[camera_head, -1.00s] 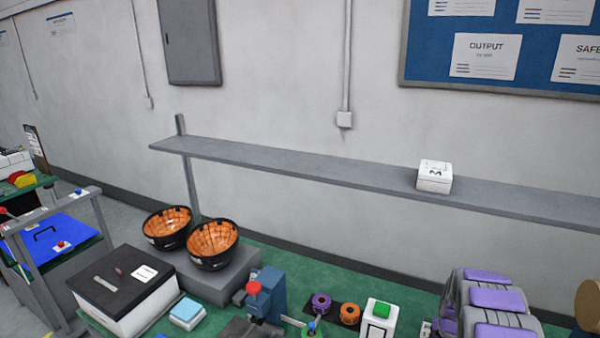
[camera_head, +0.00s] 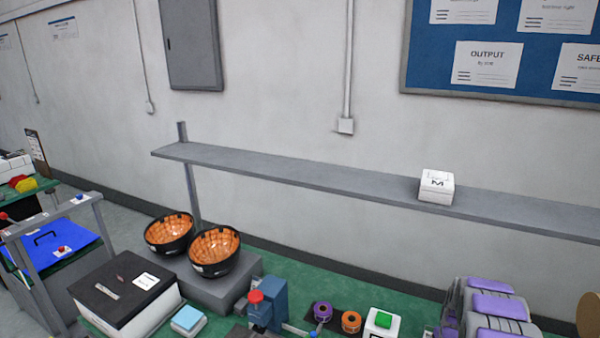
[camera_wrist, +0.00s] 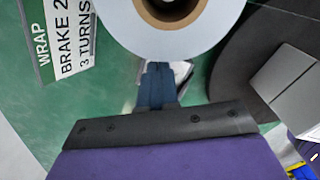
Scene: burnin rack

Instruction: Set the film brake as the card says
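In the wrist view, a white card (camera_wrist: 68,40) stands at the upper left; its visible text reads WRAP, BRAKE 2, 3 TURNS, with part cut off by the frame. A pale film roll (camera_wrist: 118,22) with a brown core shows at the top centre. My gripper (camera_wrist: 159,68) points toward the space just below the roll; its two dark blue fingers look close together. A small whitish and grey part (camera_wrist: 182,72) shows behind the fingertips; whether they touch it I cannot tell. I cannot make out a brake knob or its setting.
A dark rounded base (camera_wrist: 238,75) and a grey block (camera_wrist: 292,90) lie right of my gripper. In the head view, the green bench holds two orange-lined bowls (camera_head: 215,251), a black-topped box (camera_head: 126,289) and two small spools (camera_head: 351,321). A white box (camera_head: 436,187) sits on the shelf (camera_head: 300,183).

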